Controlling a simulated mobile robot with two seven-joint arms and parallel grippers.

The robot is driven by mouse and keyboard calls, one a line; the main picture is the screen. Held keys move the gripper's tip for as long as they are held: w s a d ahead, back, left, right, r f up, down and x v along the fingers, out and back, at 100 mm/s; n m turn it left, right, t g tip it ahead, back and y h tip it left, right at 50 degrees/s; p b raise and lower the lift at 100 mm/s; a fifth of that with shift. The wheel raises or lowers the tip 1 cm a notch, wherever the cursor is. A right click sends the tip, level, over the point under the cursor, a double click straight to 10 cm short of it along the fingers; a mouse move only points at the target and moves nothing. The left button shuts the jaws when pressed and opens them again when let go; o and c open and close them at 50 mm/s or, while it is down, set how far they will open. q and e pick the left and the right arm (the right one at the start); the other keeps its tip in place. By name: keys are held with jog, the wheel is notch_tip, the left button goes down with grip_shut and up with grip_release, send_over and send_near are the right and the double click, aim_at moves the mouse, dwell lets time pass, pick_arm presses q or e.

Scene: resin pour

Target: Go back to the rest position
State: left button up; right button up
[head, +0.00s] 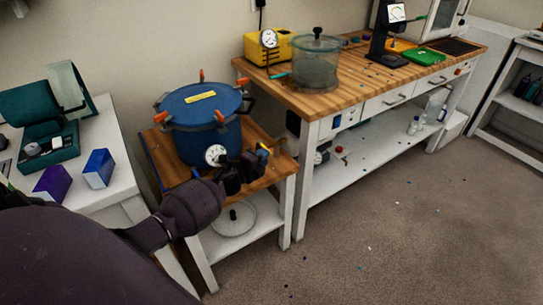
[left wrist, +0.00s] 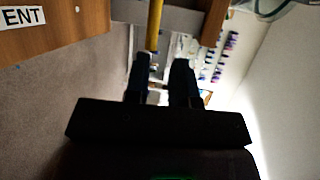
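My left arm reaches in from the lower left of the head view. My left gripper (head: 258,160) is at the front right of the blue pressure pot (head: 200,137), close to its gauge (head: 216,155). In the left wrist view the two dark fingers (left wrist: 164,72) stand apart with a gap between them, and I see nothing held. A yellow bar (left wrist: 155,26) shows just beyond the left finger; I cannot tell whether they touch. A small yellow piece (head: 264,150) also shows by the fingertips in the head view. My right gripper is not in view.
The pot stands on a low wooden-topped stand (head: 275,178). A workbench (head: 345,98) to its right carries a yellow pump (head: 262,47) and a clear chamber (head: 316,70). A white table (head: 112,190) is at left. The floor (head: 390,220) at right is mostly clear.

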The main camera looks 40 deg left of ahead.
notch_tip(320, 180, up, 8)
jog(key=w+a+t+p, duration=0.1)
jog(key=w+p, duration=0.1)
jog(key=p, duration=0.4)
pick_arm(q)
notch_tip(320, 180, up, 13)
jog(key=n+t+y+b, duration=0.1)
jog(key=n+y, duration=0.1)
jog(key=n, duration=0.4)
jog(key=s+d+f+n+g, duration=0.2)
jog(key=s+d+f+n, duration=0.2)
jog(key=s, duration=0.7)
jog(key=s+d+f+n+g, duration=0.2)
jog(key=s+d+f+n, duration=0.2)
jog(key=s, duration=0.8)
jog(key=s+d+f+n+g+h, duration=0.1)
jog(key=s+d+f+n, duration=0.3)
jog(key=s+f, duration=0.3)
jog(key=s+d, duration=0.1)
jog(key=s, duration=0.3)
jog(key=shift+s+d+n+g, duration=0.25)
jog(key=shift+s+n+g, duration=0.05)
jog(key=shift+s+g, duration=0.1)
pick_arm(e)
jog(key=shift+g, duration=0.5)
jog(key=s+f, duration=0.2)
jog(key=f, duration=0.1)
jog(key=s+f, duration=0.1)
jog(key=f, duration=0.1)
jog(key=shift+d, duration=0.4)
